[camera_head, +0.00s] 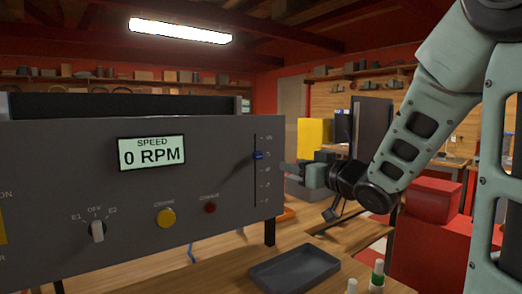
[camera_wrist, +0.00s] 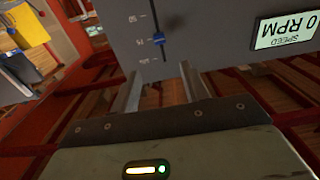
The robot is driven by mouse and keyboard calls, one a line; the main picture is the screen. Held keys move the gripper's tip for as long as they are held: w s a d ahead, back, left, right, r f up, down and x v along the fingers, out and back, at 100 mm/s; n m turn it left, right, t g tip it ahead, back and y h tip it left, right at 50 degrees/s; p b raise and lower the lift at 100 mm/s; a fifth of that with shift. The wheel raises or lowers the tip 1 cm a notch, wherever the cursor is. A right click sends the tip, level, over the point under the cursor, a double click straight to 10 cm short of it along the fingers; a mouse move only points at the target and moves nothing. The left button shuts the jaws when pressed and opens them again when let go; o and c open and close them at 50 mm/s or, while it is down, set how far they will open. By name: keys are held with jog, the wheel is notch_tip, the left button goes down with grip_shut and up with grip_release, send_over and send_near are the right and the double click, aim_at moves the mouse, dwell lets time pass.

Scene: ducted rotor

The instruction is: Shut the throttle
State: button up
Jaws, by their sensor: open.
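The throttle is a vertical slider with a blue knob (camera_head: 258,155) at the right end of the grey control panel (camera_head: 225,225). The knob stands in the upper part of its slot, by the second mark from the top. My gripper (camera_head: 288,170) is just right of the slider, pointing at the panel. In the wrist view, which shows the panel upside down, the blue knob (camera_wrist: 158,39) lies beyond and roughly between the two fingers of my open gripper (camera_wrist: 158,72). The fingers look empty and apart from the knob.
The speed display (camera_head: 152,151) reads 0 RPM. The panel also has a rotary switch (camera_head: 97,231), a yellow button (camera_head: 167,218) and a red button (camera_head: 210,208). A dark tray (camera_head: 295,268) and a green-capped bottle (camera_head: 377,274) are on the bench below.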

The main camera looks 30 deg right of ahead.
aim_at(260, 156)
jog(key=w+p, duration=0.9)
jog(key=w, duration=0.1)
jog(key=w+p, duration=0.5)
jog(key=shift+a+p, duration=0.25)
jog(key=shift+p, duration=0.05)
grip_shut()
jog(key=shift+f, duration=0.1)
